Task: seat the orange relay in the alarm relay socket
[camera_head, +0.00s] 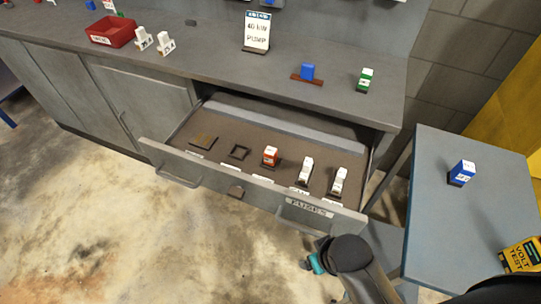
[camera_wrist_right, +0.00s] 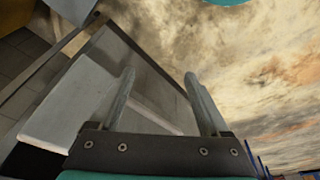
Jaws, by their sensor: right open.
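The orange relay (camera_head: 270,156) stands upright in the open drawer (camera_head: 225,150), on or against a dark base. To its left are an empty dark square frame (camera_head: 239,152) and a flat brown-and-dark base (camera_head: 202,141). I cannot read which one is the alarm relay socket. My right gripper (camera_head: 316,263) is low in front of the drawer's right end, apart from the relay. In the right wrist view its two fingers (camera_wrist_right: 158,80) are spread with nothing between them. My left gripper is not in view.
Two white modules (camera_head: 305,171) (camera_head: 339,182) stand right of the relay. The drawer front carries a label plate (camera_head: 309,207). The counter holds a red bin (camera_head: 112,31), a pump sign (camera_head: 257,31), and blue and green modules. A side table (camera_head: 440,215) at right holds a blue module (camera_head: 462,172) and a yellow tester (camera_head: 522,255).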

